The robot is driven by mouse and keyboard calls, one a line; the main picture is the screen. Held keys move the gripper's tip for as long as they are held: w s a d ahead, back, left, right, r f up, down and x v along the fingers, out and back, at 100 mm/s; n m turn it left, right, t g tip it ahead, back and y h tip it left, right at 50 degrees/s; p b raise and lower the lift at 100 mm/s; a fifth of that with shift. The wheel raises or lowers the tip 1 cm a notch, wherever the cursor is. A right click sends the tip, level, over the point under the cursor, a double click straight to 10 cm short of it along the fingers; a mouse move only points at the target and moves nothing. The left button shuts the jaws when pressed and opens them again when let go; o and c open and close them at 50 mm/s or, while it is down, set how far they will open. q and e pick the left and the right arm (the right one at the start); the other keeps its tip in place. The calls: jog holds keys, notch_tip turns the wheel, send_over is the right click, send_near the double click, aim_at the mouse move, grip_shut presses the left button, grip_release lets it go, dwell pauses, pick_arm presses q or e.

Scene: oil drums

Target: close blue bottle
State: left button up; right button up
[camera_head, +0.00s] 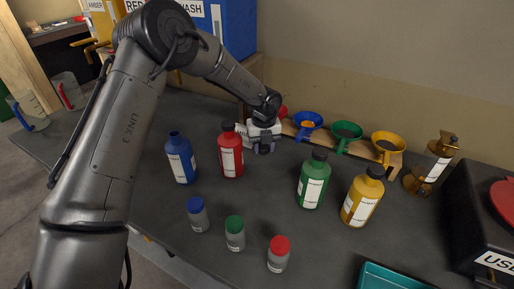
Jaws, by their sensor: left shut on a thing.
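The blue bottle (181,160) stands upright on the dark table, left of the red bottle. Its neck shows blue, without the black cap seen on the other bottles. My left gripper (263,146) is to the right of the red bottle, in front of the funnel rack and apart from the blue bottle. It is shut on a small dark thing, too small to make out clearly. My right gripper is not in view.
Red (231,157), green (313,183) and yellow (361,200) bottles stand capped. Blue-lidded (198,215), green-lidded (235,234) and red-lidded (278,255) jars stand in front. A funnel rack (396,159) is behind, a teal tray (385,278) at front right.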

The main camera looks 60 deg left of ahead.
pick_arm(q)
jog(key=w+d+r+p, duration=0.1)
jog(key=w+d+r, duration=0.1)
jog(key=d+r, duration=0.3)
jog(key=d, duration=0.3)
jog(key=shift+w+d, duration=0.2)
jog(key=shift+r, duration=0.1)
